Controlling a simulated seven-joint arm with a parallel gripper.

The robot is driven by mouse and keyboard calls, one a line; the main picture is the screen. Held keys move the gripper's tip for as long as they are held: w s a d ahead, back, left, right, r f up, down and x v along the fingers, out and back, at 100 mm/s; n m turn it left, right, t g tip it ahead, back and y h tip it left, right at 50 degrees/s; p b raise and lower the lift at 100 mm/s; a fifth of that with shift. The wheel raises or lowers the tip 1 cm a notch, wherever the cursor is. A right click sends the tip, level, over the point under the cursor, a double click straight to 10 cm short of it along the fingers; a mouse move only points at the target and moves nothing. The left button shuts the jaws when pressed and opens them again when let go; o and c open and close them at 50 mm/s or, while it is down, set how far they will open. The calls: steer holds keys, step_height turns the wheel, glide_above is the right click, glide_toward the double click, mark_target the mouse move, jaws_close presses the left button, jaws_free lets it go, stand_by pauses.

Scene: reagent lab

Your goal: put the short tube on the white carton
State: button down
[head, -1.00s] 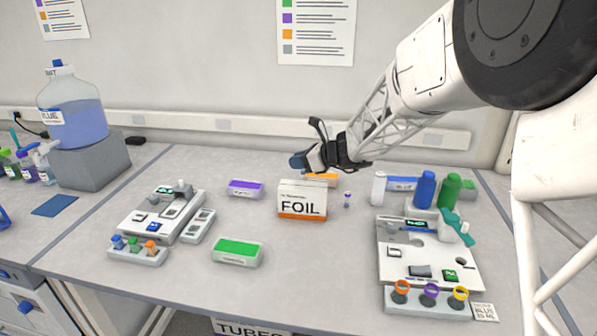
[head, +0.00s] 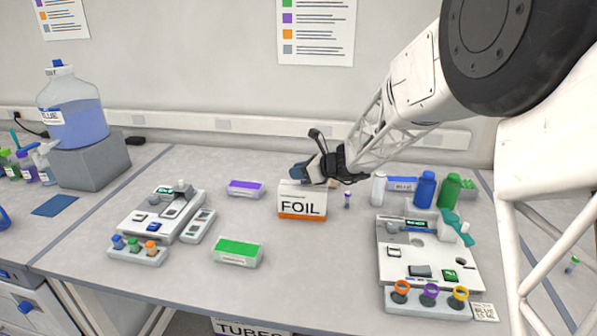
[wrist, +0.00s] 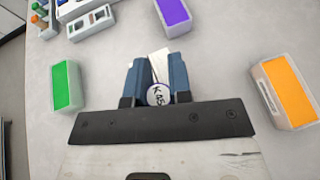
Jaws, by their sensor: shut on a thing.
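The white carton (head: 302,202), marked FOIL with an orange band, stands upright in the middle of the bench. My gripper (head: 302,171) is just above its top in the head view. In the wrist view my gripper (wrist: 157,82) is shut on the short tube (wrist: 158,96), whose round white cap with dark writing shows between the blue fingers. A pale strip beyond the cap looks like part of the carton. The fingers hide the tube in the head view, and I cannot tell whether it touches the carton.
A purple-topped box (head: 245,188) and a green-topped box (head: 237,251) lie to the carton's left. A small purple-capped tube (head: 347,199) and a white bottle (head: 378,188) stand to its right. An orange-topped box (wrist: 288,92) is close by. The bench front is clear.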

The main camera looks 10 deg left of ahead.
steer(key=shift+f, duration=0.1)
steer(key=c, duration=1)
jaws_free()
steer(key=shift+c, duration=0.2)
steer(key=shift+r, duration=0.2)
steer(key=v, duration=1.2)
steer(key=s+d+n+h, duration=0.4)
steer(key=s+d+n, duration=0.3)
steer(key=s, duration=0.7)
steer(key=s+d+r+n+h, duration=0.1)
steer(key=s+d+n+h, duration=0.4)
steer(key=s, duration=1)
steer(key=s+d+r+n+g+h, duration=0.1)
steer(key=s+d+n+h, duration=0.3)
steer(key=s+d+n, duration=0.4)
steer(key=s+d, duration=0.3)
steer(key=s, duration=0.4)
steer(key=shift+r+n, duration=0.2)
steer(key=shift+n, duration=0.2)
